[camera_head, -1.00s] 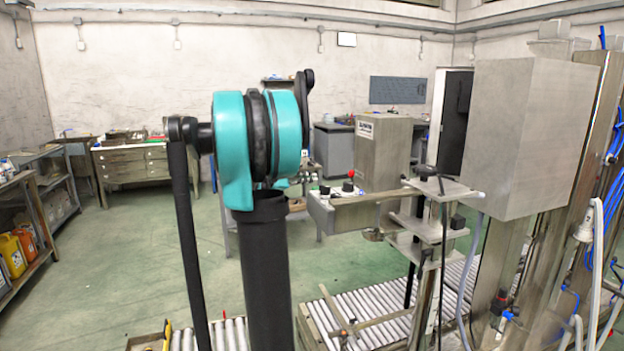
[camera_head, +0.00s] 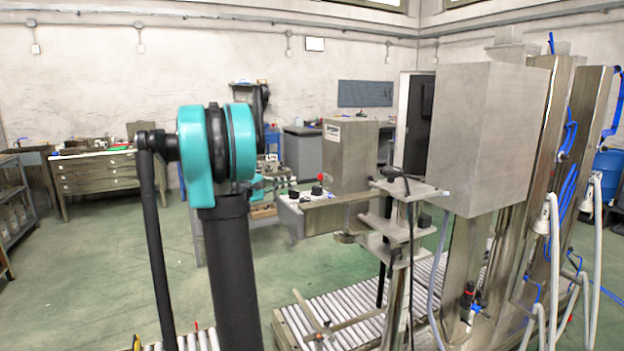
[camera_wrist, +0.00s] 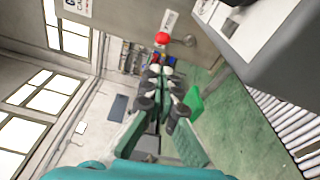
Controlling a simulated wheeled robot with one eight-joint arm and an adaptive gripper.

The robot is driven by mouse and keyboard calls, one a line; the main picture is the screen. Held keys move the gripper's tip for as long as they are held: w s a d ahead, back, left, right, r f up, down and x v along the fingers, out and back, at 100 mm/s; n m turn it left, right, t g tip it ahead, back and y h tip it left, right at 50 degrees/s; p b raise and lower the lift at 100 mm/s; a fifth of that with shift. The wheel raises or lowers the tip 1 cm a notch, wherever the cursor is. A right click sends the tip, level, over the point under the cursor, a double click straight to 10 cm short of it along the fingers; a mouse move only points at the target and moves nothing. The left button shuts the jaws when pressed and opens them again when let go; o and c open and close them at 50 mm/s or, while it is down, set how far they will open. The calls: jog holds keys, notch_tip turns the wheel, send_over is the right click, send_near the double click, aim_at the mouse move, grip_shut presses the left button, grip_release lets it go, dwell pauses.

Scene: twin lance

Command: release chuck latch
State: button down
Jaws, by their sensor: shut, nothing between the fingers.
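I cannot make out a chuck or its latch in either view. In the wrist view my gripper (camera_wrist: 161,72) points away from the camera, with its dark jointed fingers close together. It is shut and nothing shows between the fingers. A red knob (camera_wrist: 161,38) appears just beyond the fingertips in the wrist view, with a gap I cannot judge. In the head view a red knob (camera_head: 320,178) stands by a small control box (camera_head: 305,198) on the machine. My arm hides part of the room behind it.
A tall steel cabinet (camera_head: 484,135) with blue and white hoses (camera_head: 541,225) stands at the right. A roller conveyor (camera_head: 345,318) runs low in front of the machine. A workbench (camera_head: 95,175) stands at the back left. Green floor (camera_head: 110,260) is open at left.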

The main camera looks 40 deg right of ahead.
aim_at(321, 182)
jog(key=s+d, duration=0.1)
jog(key=d, duration=0.8)
jog(key=shift+s+d, duration=0.35)
jog(key=shift+d, duration=0.05)
jog(key=shift+s+a+r, duration=0.2)
jog(key=shift+s, duration=0.45)
